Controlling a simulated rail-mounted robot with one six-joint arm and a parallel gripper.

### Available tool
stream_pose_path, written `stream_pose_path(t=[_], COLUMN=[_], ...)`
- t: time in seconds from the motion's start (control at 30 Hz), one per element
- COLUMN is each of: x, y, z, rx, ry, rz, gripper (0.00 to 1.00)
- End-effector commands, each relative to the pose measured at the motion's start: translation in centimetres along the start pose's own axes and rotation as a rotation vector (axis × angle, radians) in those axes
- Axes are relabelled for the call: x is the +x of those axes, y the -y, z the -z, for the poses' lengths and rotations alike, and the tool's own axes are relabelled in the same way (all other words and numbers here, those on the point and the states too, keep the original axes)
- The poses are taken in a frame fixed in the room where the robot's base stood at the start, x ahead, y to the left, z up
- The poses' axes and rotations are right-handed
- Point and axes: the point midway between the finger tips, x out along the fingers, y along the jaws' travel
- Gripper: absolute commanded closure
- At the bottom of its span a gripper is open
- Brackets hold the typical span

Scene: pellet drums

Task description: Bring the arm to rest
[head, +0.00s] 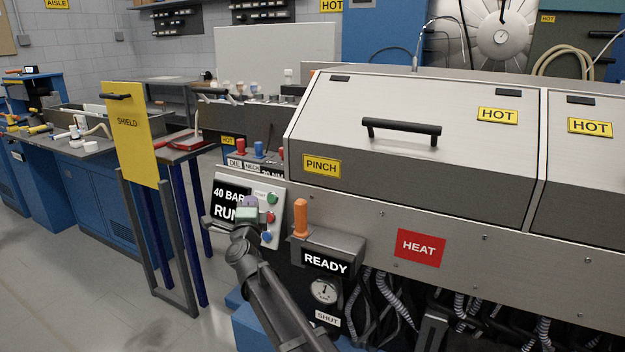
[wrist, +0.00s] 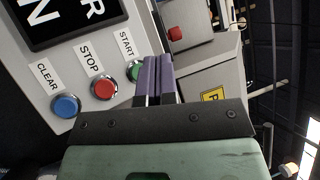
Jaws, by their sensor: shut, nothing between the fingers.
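My gripper (head: 250,201) is in front of the control panel (head: 277,191) in the head view, with its purple fingers pressed together and empty. In the wrist view my gripper (wrist: 158,60) has its fingertips beside the green START button (wrist: 134,70), whose right side they partly hide. I cannot tell whether they touch it. The red STOP button (wrist: 104,88) and blue CLEAR button (wrist: 66,106) are to the left. The panel's display (head: 228,192) shows "40 BAR" and "RUN", partly covered by my gripper. My arm reaches up from the bottom of the head view.
An orange-handled lever (head: 301,218) stands just right of my arm above a READY sign (head: 325,262). The large machine cover (head: 400,105) with HOT labels fills the right. A yellow SHIELD plate (head: 127,135) stands left. Open floor (head: 80,270) lies at lower left.

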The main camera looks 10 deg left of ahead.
Motion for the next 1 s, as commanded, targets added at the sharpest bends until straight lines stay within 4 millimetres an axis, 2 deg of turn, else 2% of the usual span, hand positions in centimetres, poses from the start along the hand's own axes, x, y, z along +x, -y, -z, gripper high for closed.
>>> stream_pose_path(t=[0.07,0.13,0.17,0.2,0.27,0.3,0.37,0.4,0.47,0.5,0.53,0.6,0.7,0.8,0.9,1.0], x=[-0.1,-1.4,-2.7,-5.0,-8.9,-11.7,-15.4,-17.8,-21.2,-23.4,-25.1,-28.9,-33.6,-37.5,-40.6,-41.6], y=[-0.7,-1.9,-2.5,-3.6,-5.8,-7.5,-9.7,-10.8,-11.9,-12.3,-12.4,-12.3,-11.6,-10.4,-9.3,-8.6], z=[-1.5,-3.9,-4.9,-5.9,-4.7,-2.4,1.9,5.0,9.7,13.0,15.3,20.6,26.7,31.7,36.5,41.1], rx=[-0.053,-0.170,-0.240,-0.349,-0.542,-0.670,-0.827,-0.906,-0.998,-1.043,-1.069,-1.103,-1.104,-1.070,-1.025,-0.947], ry=[0.089,0.258,0.354,0.495,0.701,0.827,0.980,1.058,1.156,1.209,1.244,1.305,1.347,1.335,1.250,1.145], rz=[-0.041,-0.101,-0.134,-0.186,-0.286,-0.371,-0.506,-0.595,-0.733,-0.828,-0.899,-1.060,-1.261,-1.422,-1.527,-1.578], gripper=[1.00,1.00,1.00,1.00,1.00,1.00,1.00,1.00,1.00,1.00,1.00,1.00,1.00,1.00,1.00,1.00])
